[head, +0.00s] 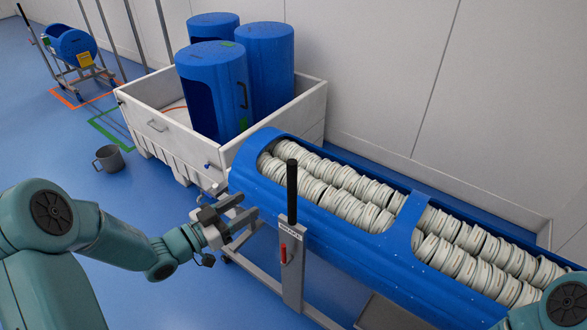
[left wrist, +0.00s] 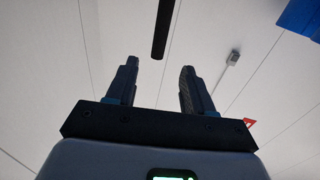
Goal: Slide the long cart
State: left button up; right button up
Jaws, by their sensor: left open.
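The long cart carries a long blue tub (head: 330,205) filled with rows of whitish ring-shaped pieces (head: 440,250). A grey post with a black upright handle (head: 292,190) and a red lever (head: 284,252) stands at its near left end. My left gripper (head: 242,212) is open, just left of the black handle, with nothing between its fingers. In the left wrist view my open fingers (left wrist: 158,85) point toward a black bar (left wrist: 162,30), likely the handle, which lies beyond the fingertips. Part of my right arm shows at the lower right; its gripper is out of view.
A white crate (head: 165,128) holding blue drums (head: 215,90) stands behind the cart's left end. A smaller cart with a blue tub (head: 72,45) stands far left. Green (head: 105,128) and orange floor markings show. The wall runs close behind the long cart.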

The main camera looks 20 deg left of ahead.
aim_at(288, 179)
pick_arm(q)
jog(key=p+x, duration=0.4)
jog(key=x, duration=1.1)
jog(key=shift+w+a, duration=0.1)
jog(key=shift+w, duration=0.25)
jog(key=shift+w, duration=0.1)
jog(key=shift+c, duration=0.6)
grip_shut()
